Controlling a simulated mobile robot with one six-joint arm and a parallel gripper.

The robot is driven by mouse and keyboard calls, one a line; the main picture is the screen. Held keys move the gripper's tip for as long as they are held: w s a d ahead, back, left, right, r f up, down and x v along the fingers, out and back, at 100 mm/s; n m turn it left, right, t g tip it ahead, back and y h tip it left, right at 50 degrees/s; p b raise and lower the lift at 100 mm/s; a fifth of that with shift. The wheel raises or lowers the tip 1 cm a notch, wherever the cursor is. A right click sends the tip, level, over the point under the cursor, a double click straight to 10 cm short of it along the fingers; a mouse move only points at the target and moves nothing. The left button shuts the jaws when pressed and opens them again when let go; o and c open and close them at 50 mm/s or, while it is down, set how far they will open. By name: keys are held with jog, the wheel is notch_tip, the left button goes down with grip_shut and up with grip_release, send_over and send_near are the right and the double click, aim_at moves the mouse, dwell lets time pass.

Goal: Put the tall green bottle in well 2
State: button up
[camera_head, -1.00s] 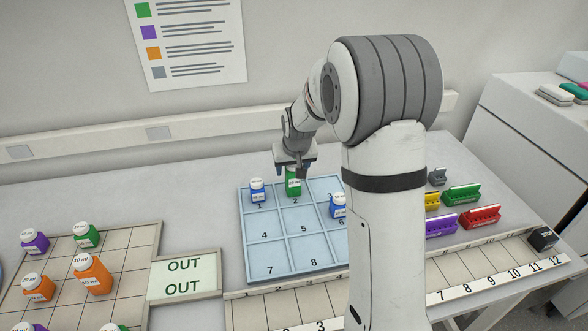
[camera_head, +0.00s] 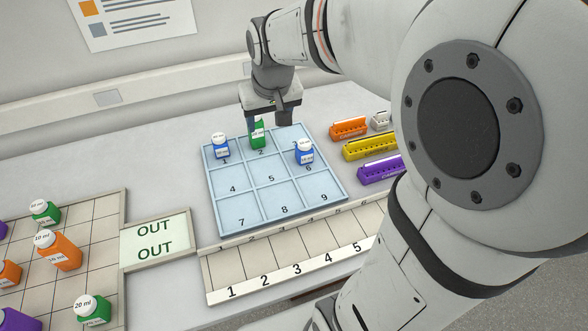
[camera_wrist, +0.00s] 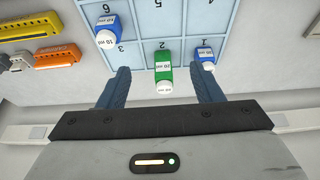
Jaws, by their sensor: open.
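The tall green bottle (camera_head: 257,134) with a white cap stands upright in well 2 of the light blue well tray (camera_head: 243,217). Its base is just behind the printed 2. My gripper (camera_head: 265,119) is above and around the bottle's top, with its fingers apart. In the wrist view the green bottle (camera_wrist: 164,71) sits between the two open fingers (camera_wrist: 164,78), with a gap on each side. Its white cap faces the camera, and neither finger appears to touch it.
A blue bottle (camera_head: 221,146) stands in well 1, close to my gripper, and another blue bottle (camera_head: 305,152) in well 6. A beige rack (camera_head: 105,238) holds orange and green bottles at left. Coloured racks, including a yellow one (camera_head: 370,147), lie right of the tray.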

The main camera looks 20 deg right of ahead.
jog(key=s+f, duration=0.3)
jog(key=s, duration=1.3)
jog(key=shift+s+d+f+g, duration=0.2)
jog(key=shift+s+d+g, duration=0.1)
jog(key=shift+g, duration=0.1)
